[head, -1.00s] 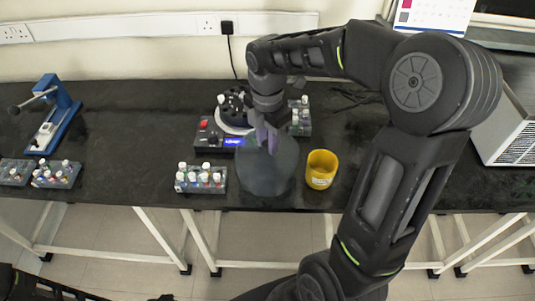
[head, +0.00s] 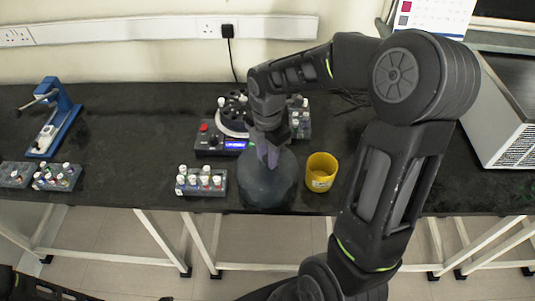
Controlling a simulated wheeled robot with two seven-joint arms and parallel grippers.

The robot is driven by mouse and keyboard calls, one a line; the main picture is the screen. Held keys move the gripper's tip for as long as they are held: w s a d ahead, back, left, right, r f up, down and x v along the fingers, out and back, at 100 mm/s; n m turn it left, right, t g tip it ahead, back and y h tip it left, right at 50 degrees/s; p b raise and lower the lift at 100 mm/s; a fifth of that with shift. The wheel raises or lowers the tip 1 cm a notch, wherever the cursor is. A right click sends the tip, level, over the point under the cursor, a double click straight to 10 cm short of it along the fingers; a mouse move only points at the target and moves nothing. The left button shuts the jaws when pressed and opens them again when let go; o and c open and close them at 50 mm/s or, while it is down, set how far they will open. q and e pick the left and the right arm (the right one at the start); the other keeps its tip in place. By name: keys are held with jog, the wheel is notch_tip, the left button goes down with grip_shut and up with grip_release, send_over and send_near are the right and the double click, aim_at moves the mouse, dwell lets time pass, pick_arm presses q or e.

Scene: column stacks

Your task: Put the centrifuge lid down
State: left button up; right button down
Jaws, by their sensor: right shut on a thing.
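The centrifuge lid (head: 266,187) is a dark translucent round dome at the front of the black bench. My right gripper (head: 268,160) is over its top and shut on it. The lid looks at or very near the bench surface; I cannot tell whether it touches. The centrifuge (head: 217,138) stands just behind with its rotor (head: 235,108) uncovered, partly hidden by my right arm. A dark part of my left arm shows at the lower left, but its gripper is not in view.
A yellow cup (head: 320,172) stands close right of the lid, and a tube rack (head: 201,182) close left. Another rack (head: 301,124) is behind. A blue press-like device (head: 57,115) and more racks (head: 57,178) are at the left. The bench's front edge is near the lid.

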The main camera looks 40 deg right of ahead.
jog(key=shift+f, duration=0.2)
jog(key=c, duration=1.1)
grip_release()
jog(key=shift+c, duration=0.2)
jog(key=shift+r, duration=0.15)
notch_tip(320, 180, up, 12)
jog(key=shift+s, duration=0.1)
